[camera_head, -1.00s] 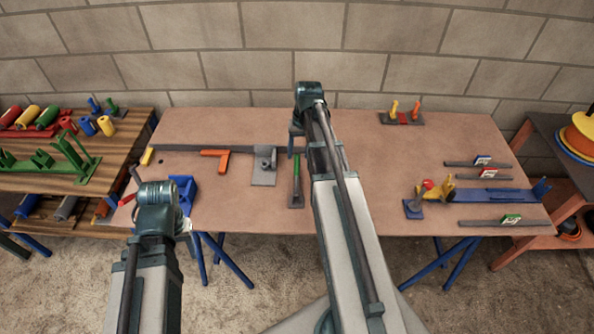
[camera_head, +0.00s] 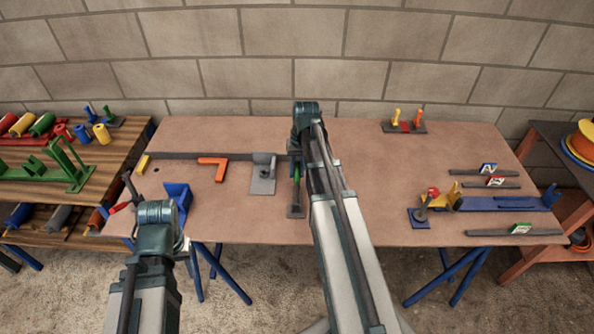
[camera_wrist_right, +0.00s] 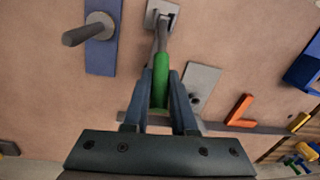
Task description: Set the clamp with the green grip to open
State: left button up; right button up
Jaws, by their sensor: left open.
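The clamp's green grip (camera_wrist_right: 161,80) lies between the two fingers of my right gripper (camera_wrist_right: 161,84) in the right wrist view. The fingers look pressed against its sides. Its grey lever runs up to a small pale bracket (camera_wrist_right: 162,16). In the head view the green grip (camera_head: 297,172) is partly hidden by my right arm, above a grey base plate (camera_head: 296,211). My left gripper (camera_head: 155,212) is open at the table's left front; my wrist hides most of it.
An orange L-shaped piece (camera_head: 214,168) and a grey bracket (camera_head: 263,176) lie left of the clamp. A blue block (camera_head: 178,196) is near my left gripper. A blue fixture (camera_head: 500,204) is at right. The table middle right of my right arm is clear.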

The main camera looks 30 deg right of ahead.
grip_shut()
dwell(0.8)
jog(key=shift+w, duration=0.1)
